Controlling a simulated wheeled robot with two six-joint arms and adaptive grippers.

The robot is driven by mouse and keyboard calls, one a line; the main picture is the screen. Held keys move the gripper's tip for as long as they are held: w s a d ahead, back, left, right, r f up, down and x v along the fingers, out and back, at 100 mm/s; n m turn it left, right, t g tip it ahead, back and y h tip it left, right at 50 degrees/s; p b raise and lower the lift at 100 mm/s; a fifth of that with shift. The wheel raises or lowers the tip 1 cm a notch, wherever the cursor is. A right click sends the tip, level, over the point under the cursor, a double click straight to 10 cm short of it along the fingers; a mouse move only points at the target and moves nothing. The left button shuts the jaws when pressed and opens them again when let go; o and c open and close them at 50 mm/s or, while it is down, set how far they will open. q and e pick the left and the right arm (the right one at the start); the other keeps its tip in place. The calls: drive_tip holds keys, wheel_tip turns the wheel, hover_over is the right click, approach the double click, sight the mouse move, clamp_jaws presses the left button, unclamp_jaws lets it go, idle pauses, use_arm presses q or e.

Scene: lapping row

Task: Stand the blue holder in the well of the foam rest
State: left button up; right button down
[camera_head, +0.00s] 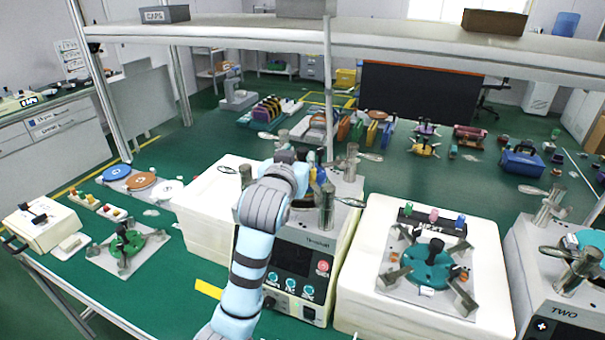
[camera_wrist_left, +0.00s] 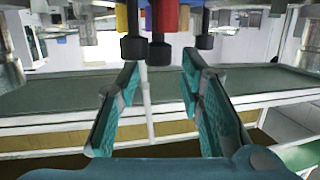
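My left arm rises from the bottom middle of the head view, its gripper (camera_head: 302,160) over the middle machine; the wrist partly covers it. In the left wrist view my left gripper (camera_wrist_left: 160,72) is open, its teal fingers wide apart with nothing between them. A small blue piece (camera_head: 460,221) stands on the black NEXT block (camera_head: 406,216). I cannot pick out the foam rest for sure. My right gripper is not seen.
The middle machine (camera_head: 317,254) carries metal posts. To its right a teal round piece (camera_head: 427,272) sits among metal arms, then machine TWO (camera_head: 531,279). At left a green round piece (camera_head: 126,243) lies on a plate. A shelf (camera_head: 262,31) crosses above.

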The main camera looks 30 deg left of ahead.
sight(302, 152)
use_arm(q)
drive_tip(key=x, duration=0.5)
drive_tip(key=shift+w+r, duration=0.1)
drive_tip(key=shift+w, duration=0.1)
drive_tip(key=shift+s, duration=0.15)
drive_tip(key=shift+c, duration=0.5)
drive_tip(key=shift+d, duration=0.1)
clamp_jaws()
